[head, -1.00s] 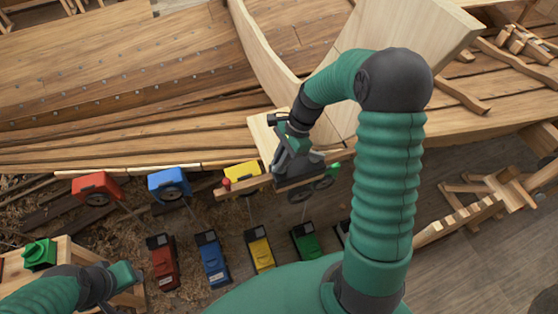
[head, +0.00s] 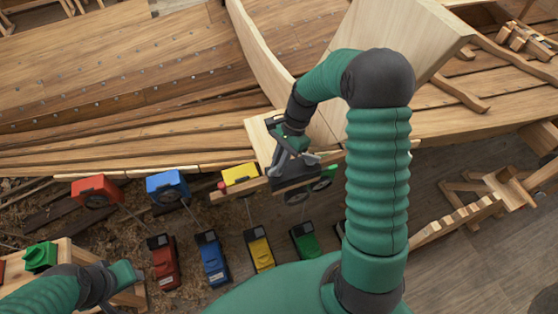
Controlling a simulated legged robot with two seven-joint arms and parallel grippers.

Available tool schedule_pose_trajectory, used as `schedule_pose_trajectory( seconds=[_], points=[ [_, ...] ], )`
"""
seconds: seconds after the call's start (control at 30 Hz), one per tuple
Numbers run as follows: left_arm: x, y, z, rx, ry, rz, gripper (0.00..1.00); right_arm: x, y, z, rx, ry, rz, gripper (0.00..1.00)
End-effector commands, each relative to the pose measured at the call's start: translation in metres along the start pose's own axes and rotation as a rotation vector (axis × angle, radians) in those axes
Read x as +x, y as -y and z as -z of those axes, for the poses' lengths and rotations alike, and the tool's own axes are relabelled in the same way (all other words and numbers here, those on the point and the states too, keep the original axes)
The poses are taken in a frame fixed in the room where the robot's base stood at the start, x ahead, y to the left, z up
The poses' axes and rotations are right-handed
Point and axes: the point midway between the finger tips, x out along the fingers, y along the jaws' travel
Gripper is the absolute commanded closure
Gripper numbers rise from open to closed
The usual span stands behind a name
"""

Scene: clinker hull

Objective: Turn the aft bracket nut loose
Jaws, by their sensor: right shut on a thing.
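My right gripper (head: 285,163) reaches down over the front edge of the hull, its grey fingers closed at a black block (head: 295,181). The block has a round, wheel-like part below it and sits beside the green unit (head: 329,171). A pale wooden block (head: 257,137) is just left of and behind the gripper, with a small dark fitting (head: 275,120) on it. I cannot pick out the aft bracket nut; the gripper and wrist cover part of this area. My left gripper (head: 126,277) hangs low at the left, beside a small wooden stand, apart from the hull.
Red (head: 95,188), blue (head: 167,184) and yellow (head: 240,176) units stand along the hull's front. Below them are matching boxes in red (head: 163,262), blue (head: 212,259), yellow (head: 259,249) and green (head: 305,242), with thin cords between. A notched wooden rail (head: 455,225) stands right.

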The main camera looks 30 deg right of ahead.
Motion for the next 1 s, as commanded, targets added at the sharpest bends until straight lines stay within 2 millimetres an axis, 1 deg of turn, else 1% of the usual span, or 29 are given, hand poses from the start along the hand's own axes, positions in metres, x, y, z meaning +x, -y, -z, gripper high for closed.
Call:
schedule_pose_trajectory(
  seconds=[0.03,0.2,0.5,0.7,1.0],
  points=[
    [-0.004,0.0,0.001,0.0,0.0,0.0,0.64,-0.003,0.002,0.0,-0.035,-0.002,-0.012,1.0],
    [-0.01,0.0,0.002,0.0,0.0,0.0,0.64,-0.003,0.003,-0.001,-0.177,-0.003,-0.07,1.0],
    [-0.015,0.0,0.004,0.0,0.0,0.0,0.64,-0.002,0.005,-0.001,-0.402,-0.003,-0.162,1.0],
    [-0.016,0.0,0.004,0.0,0.0,0.0,0.64,-0.002,0.006,-0.001,-0.505,-0.004,-0.204,1.0],
    [-0.017,0.0,0.004,0.0,0.0,0.0,0.64,-0.001,0.007,-0.002,-0.576,-0.004,-0.233,1.0]
  ],
)
